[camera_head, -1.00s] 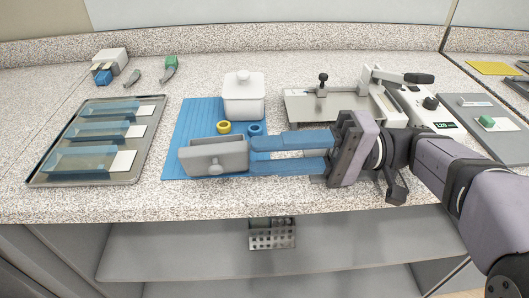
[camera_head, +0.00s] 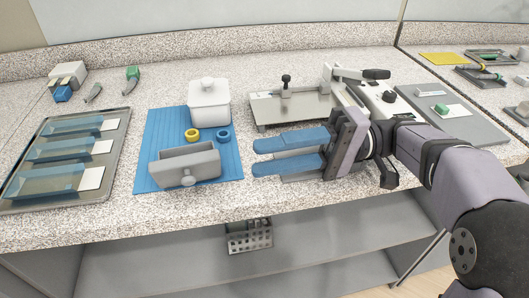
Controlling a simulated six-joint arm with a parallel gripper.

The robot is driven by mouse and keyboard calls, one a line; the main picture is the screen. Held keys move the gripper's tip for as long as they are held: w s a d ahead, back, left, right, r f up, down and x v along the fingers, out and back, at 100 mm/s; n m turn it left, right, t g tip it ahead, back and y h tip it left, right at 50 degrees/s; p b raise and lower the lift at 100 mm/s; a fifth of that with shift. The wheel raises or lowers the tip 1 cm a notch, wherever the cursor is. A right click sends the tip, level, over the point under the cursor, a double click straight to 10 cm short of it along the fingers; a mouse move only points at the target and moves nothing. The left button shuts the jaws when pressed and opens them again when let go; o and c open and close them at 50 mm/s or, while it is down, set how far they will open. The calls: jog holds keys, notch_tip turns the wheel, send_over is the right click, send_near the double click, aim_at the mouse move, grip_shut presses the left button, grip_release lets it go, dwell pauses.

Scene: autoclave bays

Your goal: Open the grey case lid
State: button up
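The grey case (camera_head: 203,163) stands on the front part of the blue mat (camera_head: 147,178). A small round knob (camera_head: 187,181) sticks out from its side facing the bench's front edge. I cannot tell clearly how its lid sits. My gripper (camera_head: 256,157) is to the right of the case, just off the mat's right edge. Its two blue fingers point left toward the case, with a gap between them. They are apart from the case and hold nothing.
A white lidded jar (camera_head: 209,106), a yellow ring (camera_head: 192,135) and a blue ring (camera_head: 223,136) are behind the case on the mat. A metal tray (camera_head: 117,127) lies left. A metal-plated device (camera_head: 275,109) stands behind my gripper. The bench edge is in front.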

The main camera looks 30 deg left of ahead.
jog(key=shift+w+d, duration=0.3)
jog(key=shift+w, duration=0.2)
jog(key=shift+r+p, duration=0.1)
jog(key=shift+p, duration=0.2)
notch_tip(320, 180, up, 6)
jog(key=p, duration=0.6)
jog(key=d+r+m+t+h+p, duration=0.3)
jog(key=d+m+t+h+p, duration=0.35)
jog(key=d+p, duration=1.15)
jog(key=d+r+m+t+h+p, duration=0.2)
jog(key=d+m+t+h+p, duration=0.5)
jog(key=d+p, duration=1.1)
notch_tip(320, 180, down, 42)
jog(key=a+n+y+b, duration=0.1)
jog(key=n+b, duration=0.1)
jog(key=b, duration=3.8)
jog(key=shift+w+a+r+t, duration=0.15)
jog(key=shift+r+t, duration=0.1)
jog(key=shift+t, duration=0.1)
